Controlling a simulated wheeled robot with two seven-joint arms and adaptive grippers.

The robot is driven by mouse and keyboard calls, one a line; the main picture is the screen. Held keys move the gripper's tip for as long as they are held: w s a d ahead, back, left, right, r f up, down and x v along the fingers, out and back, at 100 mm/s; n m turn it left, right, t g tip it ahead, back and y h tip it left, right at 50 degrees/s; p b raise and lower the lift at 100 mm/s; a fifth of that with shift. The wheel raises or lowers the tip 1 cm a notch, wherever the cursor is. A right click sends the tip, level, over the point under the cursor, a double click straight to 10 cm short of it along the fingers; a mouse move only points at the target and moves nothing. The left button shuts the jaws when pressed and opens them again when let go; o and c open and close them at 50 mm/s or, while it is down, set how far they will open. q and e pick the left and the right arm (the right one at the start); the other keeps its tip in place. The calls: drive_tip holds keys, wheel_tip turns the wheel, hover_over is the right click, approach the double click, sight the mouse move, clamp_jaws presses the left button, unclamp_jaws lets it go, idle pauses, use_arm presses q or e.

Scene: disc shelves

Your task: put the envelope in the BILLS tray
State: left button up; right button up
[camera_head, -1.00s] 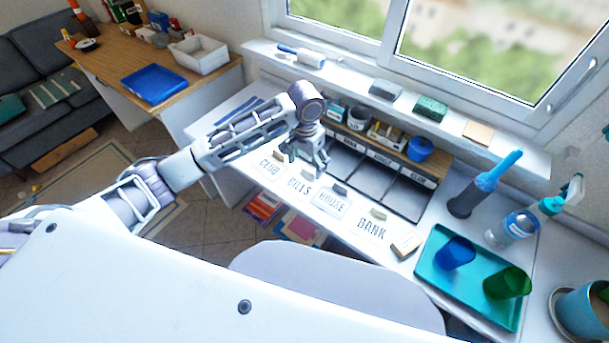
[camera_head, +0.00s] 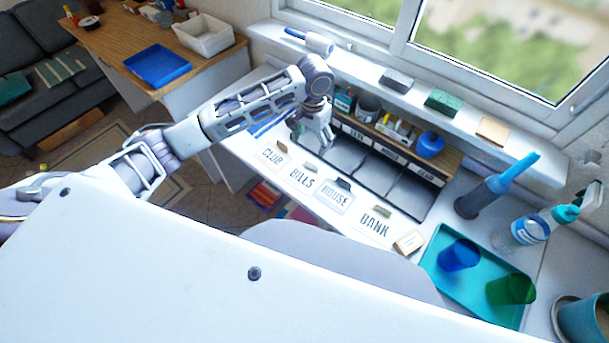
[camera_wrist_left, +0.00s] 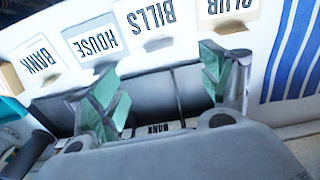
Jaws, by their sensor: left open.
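Several pale envelopes lie flat in a row along the desk front, each with a printed word and a small block at its edge. The BILLS envelope (camera_head: 301,179) lies between CLUB (camera_head: 272,154) and HOUSE (camera_head: 333,197), with BANK (camera_head: 374,226) further right. BILLS also shows upside down in the left wrist view (camera_wrist_left: 154,17). My right gripper is out of view.
A wooden shelf with jars and a blue pot (camera_head: 430,145) stands behind the trays. A teal tray (camera_head: 440,262) with blue and green cups lies at the right, near a spray bottle (camera_head: 520,234). The chair back (camera_head: 335,255) is in front of the desk.

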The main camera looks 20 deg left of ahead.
use_arm(q)
hover_over(311, 166)
wheel_tip(311, 166, down, 7)
drive_tip(key=shift+f, duration=0.45)
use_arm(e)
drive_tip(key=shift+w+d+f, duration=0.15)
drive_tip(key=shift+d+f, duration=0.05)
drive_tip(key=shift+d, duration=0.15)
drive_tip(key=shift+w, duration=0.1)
use_arm(q)
drive_tip(key=shift+f+b, duration=0.35)
drive_tip(key=shift+f, duration=2.2)
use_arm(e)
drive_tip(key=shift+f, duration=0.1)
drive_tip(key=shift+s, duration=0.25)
use_arm(q)
drive_tip(key=c, duration=0.9)
drive_tip(key=shift+o, duration=0.2)
drive_tip(key=shift+r, duration=0.1)
